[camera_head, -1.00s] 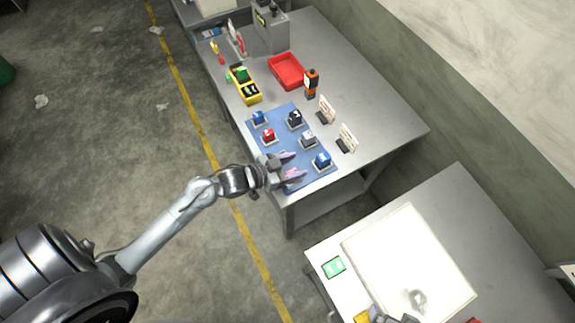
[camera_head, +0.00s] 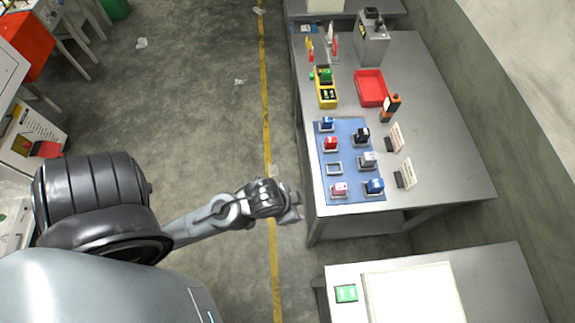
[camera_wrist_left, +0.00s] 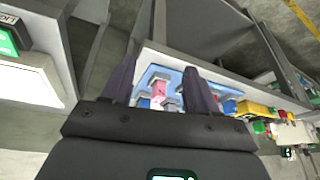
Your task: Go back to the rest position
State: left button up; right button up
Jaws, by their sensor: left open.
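My left gripper (camera_head: 290,207) hangs over the floor just off the left edge of the metal table (camera_head: 440,150) in the head view, apart from the table. In the left wrist view my left gripper (camera_wrist_left: 160,88) has its two dark fingers spread with nothing held between them. Behind the fingers, the blue mat (camera_wrist_left: 172,74) and a pink item (camera_wrist_left: 158,92) show at a distance. In the head view the blue mat (camera_head: 350,163) carries several small coloured items in holders, including a pink one (camera_head: 339,188); one holder (camera_head: 334,169) is empty. My right gripper is not visible.
A yellow box (camera_head: 325,90), a red tray (camera_head: 370,88) and an orange-black item (camera_head: 390,107) stand farther back on the table. A second table with a pale panel (camera_head: 410,295) and green card (camera_head: 346,293) is at the bottom. Open floor (camera_head: 215,120) lies to the left.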

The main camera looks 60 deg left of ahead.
pick_arm(q)
jog(key=shift+s+d+r+g, duration=0.1)
jog(key=shift+s+g, duration=0.1)
jog(key=shift+s, duration=0.3)
jog(key=shift+s+d+r+g, duration=0.1)
jog(key=shift+s+g, duration=0.1)
jog(key=shift+s, duration=0.3)
jog(key=shift+r, duration=0.1)
notch_tip(320, 180, up, 17)
jog(key=p, duration=1.7)
jog(key=shift+f, duration=0.25)
